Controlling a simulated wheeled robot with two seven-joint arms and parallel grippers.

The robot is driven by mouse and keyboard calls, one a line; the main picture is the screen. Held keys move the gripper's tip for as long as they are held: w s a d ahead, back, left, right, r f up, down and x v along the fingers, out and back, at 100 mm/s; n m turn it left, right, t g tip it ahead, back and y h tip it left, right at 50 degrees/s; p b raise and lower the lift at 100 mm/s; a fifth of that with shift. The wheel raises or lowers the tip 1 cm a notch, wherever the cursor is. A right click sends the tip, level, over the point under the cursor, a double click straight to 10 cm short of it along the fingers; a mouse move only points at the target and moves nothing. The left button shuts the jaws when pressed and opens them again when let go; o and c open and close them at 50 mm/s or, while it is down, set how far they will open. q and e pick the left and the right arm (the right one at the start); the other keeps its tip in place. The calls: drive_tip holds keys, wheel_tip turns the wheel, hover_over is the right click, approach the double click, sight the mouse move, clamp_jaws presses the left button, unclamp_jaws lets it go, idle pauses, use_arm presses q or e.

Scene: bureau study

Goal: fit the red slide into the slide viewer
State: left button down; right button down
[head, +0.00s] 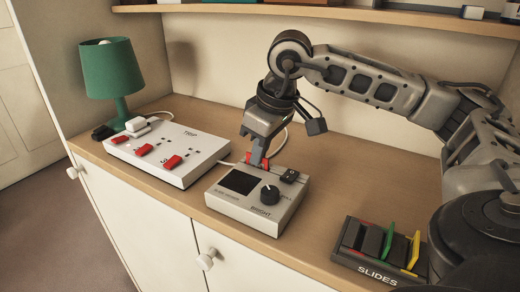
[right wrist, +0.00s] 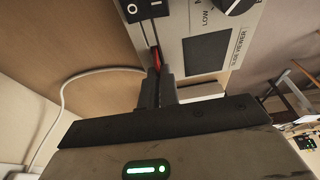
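The slide viewer (head: 262,217) is a pale grey box with a dark screen, a black knob and a black switch, on the wooden counter. It also fills the top of the right wrist view (right wrist: 232,52). My right gripper (head: 258,162) points down at the viewer's back edge, its fingers closed on the red slide (right wrist: 155,60). Bits of red also show beside the fingers in the head view. The fingers hide most of the slide, so I cannot tell whether its lower edge is inside the viewer. My left gripper is not in view.
A black slides box (head: 352,262) with a green slide (head: 388,240) and a yellow slide (head: 413,250) stands at right. A white power strip (head: 185,165) with red switches and a green lamp (head: 111,70) stand at left. Bare counter (head: 330,190) lies between viewer and box.

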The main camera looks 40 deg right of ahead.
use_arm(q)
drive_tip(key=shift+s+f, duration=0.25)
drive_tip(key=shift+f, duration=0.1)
use_arm(e)
drive_tip(key=c, duration=1.3)
unclamp_jaws()
drive_tip(key=shift+r, duration=0.1)
drive_tip(key=shift+r+p, duration=2.7)
drive_tip(key=shift+r, duration=0.7)
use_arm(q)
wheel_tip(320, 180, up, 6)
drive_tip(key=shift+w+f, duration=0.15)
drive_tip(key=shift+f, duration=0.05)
